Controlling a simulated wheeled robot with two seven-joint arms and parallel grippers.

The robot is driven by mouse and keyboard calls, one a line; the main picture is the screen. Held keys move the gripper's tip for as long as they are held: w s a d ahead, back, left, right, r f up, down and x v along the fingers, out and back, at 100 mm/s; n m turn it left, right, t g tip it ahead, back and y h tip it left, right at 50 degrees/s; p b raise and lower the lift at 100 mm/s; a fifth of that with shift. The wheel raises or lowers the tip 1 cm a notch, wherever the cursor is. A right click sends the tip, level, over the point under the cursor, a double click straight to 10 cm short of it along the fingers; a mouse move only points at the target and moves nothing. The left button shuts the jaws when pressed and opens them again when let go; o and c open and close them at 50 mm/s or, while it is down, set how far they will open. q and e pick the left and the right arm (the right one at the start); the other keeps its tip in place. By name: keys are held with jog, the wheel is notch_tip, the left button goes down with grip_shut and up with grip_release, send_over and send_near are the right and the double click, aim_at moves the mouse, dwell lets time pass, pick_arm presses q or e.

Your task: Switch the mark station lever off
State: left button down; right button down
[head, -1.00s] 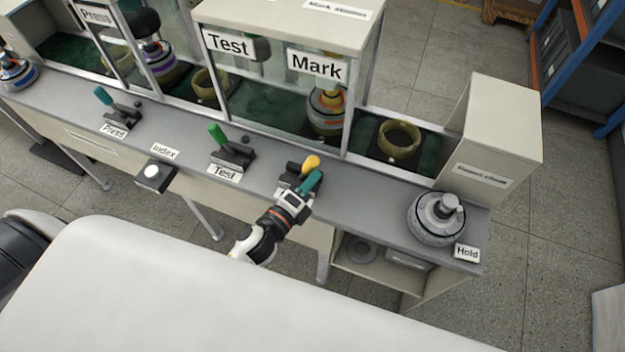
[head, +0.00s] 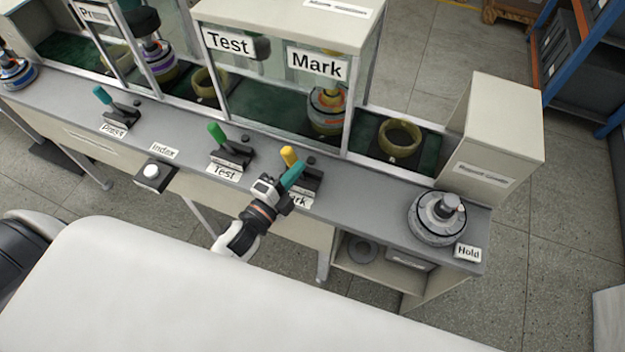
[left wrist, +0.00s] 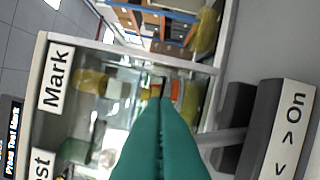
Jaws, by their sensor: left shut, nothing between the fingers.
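The mark station lever has a yellow handle (head: 289,157) and a dark base (head: 310,178) on the grey bench ledge. The handle leans to the left, like the green Test lever. My left gripper (head: 291,174) has teal fingers, shut and empty, right at the handle's near side and partly over it. I cannot tell whether they touch it. In the left wrist view the shut fingers (left wrist: 160,140) cover the lever's handle; its grey shaft (left wrist: 228,137) and the base's "On" label (left wrist: 285,130) show at right. The "Mark" bench label is partly hidden by my gripper. My right gripper is out of view.
The green Test lever (head: 217,134) stands to the left, with the teal Press lever (head: 102,95) farther left. The glazed Mark station (head: 317,65) rises behind. A hub motor (head: 437,218) sits on the ledge at right. The ledge between is clear.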

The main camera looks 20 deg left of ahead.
pick_arm(q)
jog(key=shift+a+n, duration=0.7)
jog(key=shift+n, duration=0.3)
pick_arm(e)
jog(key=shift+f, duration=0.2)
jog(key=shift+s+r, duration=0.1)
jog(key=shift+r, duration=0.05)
